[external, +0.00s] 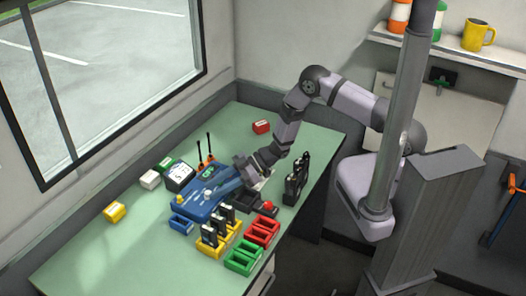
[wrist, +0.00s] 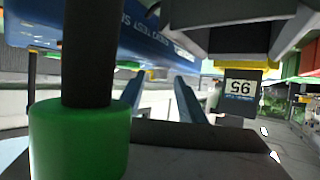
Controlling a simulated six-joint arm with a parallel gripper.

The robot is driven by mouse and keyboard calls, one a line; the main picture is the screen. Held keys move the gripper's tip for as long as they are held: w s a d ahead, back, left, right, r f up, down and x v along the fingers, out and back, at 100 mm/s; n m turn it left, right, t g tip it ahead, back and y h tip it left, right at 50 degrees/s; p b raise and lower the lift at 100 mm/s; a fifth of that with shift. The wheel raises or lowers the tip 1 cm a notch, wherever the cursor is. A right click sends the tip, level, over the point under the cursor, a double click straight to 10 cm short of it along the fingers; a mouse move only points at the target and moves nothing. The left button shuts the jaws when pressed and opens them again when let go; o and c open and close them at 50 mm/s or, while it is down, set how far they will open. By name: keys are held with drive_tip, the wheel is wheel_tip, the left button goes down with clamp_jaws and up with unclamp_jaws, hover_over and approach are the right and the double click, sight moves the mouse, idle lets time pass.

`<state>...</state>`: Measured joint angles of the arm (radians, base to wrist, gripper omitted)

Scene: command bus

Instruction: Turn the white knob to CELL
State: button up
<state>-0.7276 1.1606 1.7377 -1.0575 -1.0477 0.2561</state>
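The blue console (external: 210,192) lies on the green bench, and its underside edge with printed lettering (wrist: 150,38) seems to cross the top of the wrist view. A small pale knob (external: 207,194) shows on its top in the external view; it is too small to read its setting, and the word CELL is not legible. My gripper (external: 246,170) is low beside the console's right end, tilted down. The external view is too small to show its fingers or anything between them. The pale knob cannot be made out in the wrist view.
Black radios stand in the yellow holder (external: 220,238) and in a dark rack (external: 295,185). Red (external: 262,231) and green (external: 244,258) trays sit at the front. Two antennas (external: 205,150) stand behind the console. A dark post with a green collar (wrist: 80,135) is close in the wrist view.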

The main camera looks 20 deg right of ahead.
drive_tip(key=shift+a+f, duration=0.1)
drive_tip(key=shift+a, duration=0.15)
clamp_jaws()
drive_tip(key=shift+s, duration=0.1)
drive_tip(key=shift+t, duration=0.3)
drive_tip(key=shift+s+f+m+t+b, duration=0.1)
drive_tip(key=shift+s+m+t+b, duration=0.2)
drive_tip(key=shift+m+t, duration=0.45)
drive_tip(key=shift+s+m+t+b, duration=0.15)
drive_tip(key=shift+m+t+b, duration=0.25)
drive_tip(key=shift+m+t, duration=0.35)
drive_tip(key=shift+s+a+m+t+h+b, duration=0.15)
drive_tip(key=shift+m+t+h+b, duration=0.25)
drive_tip(key=shift+m+t+b, duration=0.75)
drive_tip(key=shift+m+t+p, duration=0.3)
drive_tip(key=shift+m+t, duration=0.05)
drive_tip(key=shift+t, duration=0.2)
